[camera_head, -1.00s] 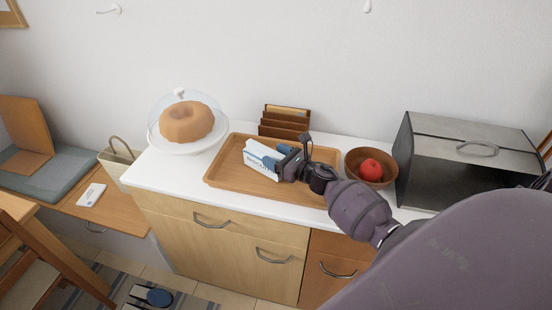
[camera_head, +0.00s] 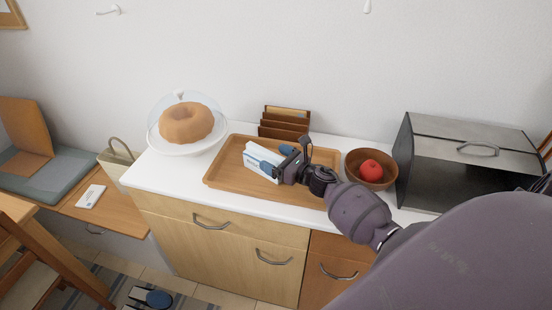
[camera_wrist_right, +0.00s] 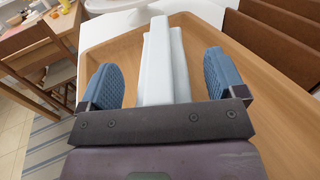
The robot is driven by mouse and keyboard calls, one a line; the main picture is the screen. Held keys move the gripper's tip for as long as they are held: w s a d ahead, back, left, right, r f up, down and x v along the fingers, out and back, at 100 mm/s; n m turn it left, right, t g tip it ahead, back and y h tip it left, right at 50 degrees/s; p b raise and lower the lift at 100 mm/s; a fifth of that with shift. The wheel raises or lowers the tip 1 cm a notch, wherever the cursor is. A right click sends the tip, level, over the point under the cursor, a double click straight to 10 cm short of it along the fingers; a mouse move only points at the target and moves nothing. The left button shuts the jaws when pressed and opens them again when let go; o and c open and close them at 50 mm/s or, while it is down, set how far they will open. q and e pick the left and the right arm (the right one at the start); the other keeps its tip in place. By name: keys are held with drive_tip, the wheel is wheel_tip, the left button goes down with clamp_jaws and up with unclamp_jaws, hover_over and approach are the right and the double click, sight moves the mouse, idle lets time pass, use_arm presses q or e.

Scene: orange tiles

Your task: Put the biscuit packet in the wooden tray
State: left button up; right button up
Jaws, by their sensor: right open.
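The white and blue biscuit packet (camera_head: 260,165) is inside the wooden tray (camera_head: 222,177), towards its left-middle part. In the right wrist view the packet (camera_wrist_right: 160,55) shows as a pale long shape, with the tray (camera_wrist_right: 275,88) around it. My right gripper (camera_head: 275,157) is low over the tray at the packet. Its blue fingers are spread on either side of the packet, with gaps visible in the wrist view. The gripper hides part of the packet. A blue and dark tip, likely my left gripper (camera_head: 150,297), shows at the bottom edge; its jaws are unclear.
A cake under a glass dome (camera_head: 185,123) stands left of the tray. A wooden letter rack (camera_head: 285,122) is behind it. A wooden bowl (camera_head: 385,183) with a red apple (camera_head: 370,168) and a metal bread box (camera_head: 455,165) stand to the right.

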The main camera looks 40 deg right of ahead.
drive_tip(key=shift+r, duration=0.25)
drive_tip(key=v, duration=0.6)
drive_tip(key=shift+f+b, duration=0.2)
drive_tip(key=shift+b, duration=0.15)
drive_tip(key=shift+v, duration=0.8)
drive_tip(key=shift+r, duration=0.15)
